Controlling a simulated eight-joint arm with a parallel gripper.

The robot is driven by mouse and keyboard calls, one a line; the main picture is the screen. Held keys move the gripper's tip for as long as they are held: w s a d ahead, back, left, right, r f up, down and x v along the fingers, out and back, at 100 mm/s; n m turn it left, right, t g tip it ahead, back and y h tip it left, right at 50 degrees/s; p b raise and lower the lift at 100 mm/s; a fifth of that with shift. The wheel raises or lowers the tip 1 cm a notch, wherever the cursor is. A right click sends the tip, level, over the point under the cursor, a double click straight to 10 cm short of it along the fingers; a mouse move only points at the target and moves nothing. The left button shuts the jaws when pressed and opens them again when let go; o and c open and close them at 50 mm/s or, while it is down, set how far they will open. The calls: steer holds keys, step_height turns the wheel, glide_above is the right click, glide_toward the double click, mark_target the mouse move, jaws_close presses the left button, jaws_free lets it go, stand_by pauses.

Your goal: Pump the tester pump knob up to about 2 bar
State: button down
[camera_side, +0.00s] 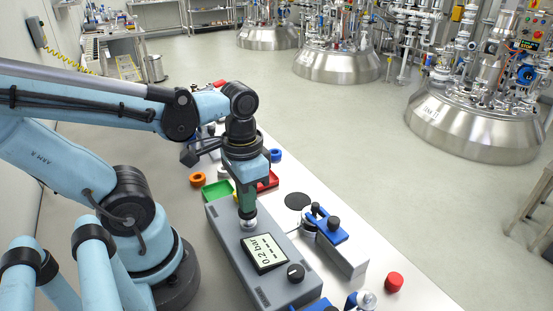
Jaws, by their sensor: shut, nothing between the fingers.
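The tester (228,245) is a long grey box on the white bench. Its display (264,254) reads about 0.2 bar. A black knob (295,272) sits at its near right end. At its far end, a pale round knob (249,222) stands directly under my gripper (246,211). My gripper points straight down, shut, with nothing between its fingers. Its tips are at or just above this knob; I cannot tell whether they touch. Which of the two knobs is the pump knob is not labelled legibly.
A grey block with a blue clamp (330,230) stands right of the tester, near a black disc (297,201). A red cap (393,282) lies near the bench's right edge. Green (217,190) and red (268,182) trays and an orange ring (197,179) lie behind.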

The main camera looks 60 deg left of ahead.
steer(key=shift+f, duration=0.75)
steer(key=shift+r, duration=2.25)
steer(key=shift+f, duration=2.25)
steer(key=shift+r, duration=2.25)
